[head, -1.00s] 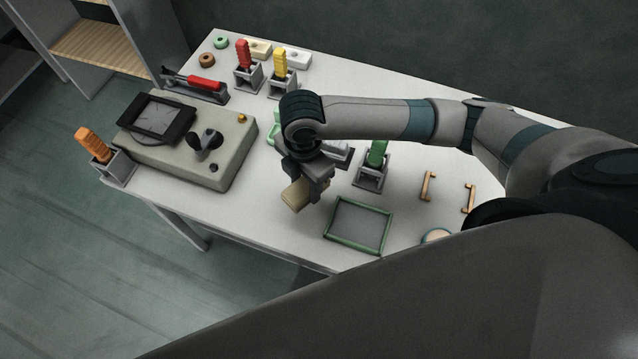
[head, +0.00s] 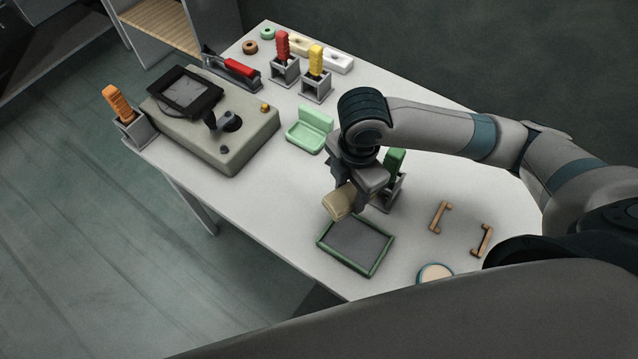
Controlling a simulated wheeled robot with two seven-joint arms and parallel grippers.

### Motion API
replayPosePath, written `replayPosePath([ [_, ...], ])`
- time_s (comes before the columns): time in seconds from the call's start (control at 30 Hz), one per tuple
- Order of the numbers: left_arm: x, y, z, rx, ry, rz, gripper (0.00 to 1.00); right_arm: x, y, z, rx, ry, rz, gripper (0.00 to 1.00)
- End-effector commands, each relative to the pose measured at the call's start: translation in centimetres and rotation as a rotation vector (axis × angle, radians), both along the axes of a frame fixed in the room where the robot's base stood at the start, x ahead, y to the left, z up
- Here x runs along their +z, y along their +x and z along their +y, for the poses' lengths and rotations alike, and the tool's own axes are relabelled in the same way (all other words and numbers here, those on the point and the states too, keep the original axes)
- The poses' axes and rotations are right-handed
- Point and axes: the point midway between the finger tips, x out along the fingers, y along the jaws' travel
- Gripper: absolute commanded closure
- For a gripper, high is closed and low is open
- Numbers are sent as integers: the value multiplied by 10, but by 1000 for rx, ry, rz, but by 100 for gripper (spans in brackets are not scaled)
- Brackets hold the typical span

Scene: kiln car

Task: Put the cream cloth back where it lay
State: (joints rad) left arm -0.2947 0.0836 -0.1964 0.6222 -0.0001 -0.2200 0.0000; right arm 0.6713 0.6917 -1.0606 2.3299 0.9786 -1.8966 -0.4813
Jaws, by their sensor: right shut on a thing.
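The cream cloth (head: 338,203) is a small folded pad in the jaws of my right gripper (head: 354,196). My right gripper is shut on it and holds it over the back edge of the green-framed tray (head: 323,243). The cloth looks held above the table, though the exact height is hard to judge. The tray has a dark grey bare floor. My left gripper is not in view.
Behind the gripper are a mint green holder (head: 310,130) and a green-handled tool (head: 396,160) in a grey stand. Two wooden handles (head: 440,217) and a round pot (head: 435,273) lie to the right. A beige console (head: 240,140) fills the left.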

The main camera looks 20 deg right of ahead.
Motion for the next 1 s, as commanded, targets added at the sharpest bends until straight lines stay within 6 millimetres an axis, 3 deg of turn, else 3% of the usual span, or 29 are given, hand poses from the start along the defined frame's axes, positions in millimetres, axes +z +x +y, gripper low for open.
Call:
replayPosePath([
  [0.17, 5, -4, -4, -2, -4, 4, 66, -8, 15, 6, -1, 1, 2, 90],
  [0.7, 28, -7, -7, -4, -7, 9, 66, -59, 97, 31, -2, 1, 1, 90],
  [1.0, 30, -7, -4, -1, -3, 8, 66, -69, 109, 35, 1, 1, -1, 90],
])
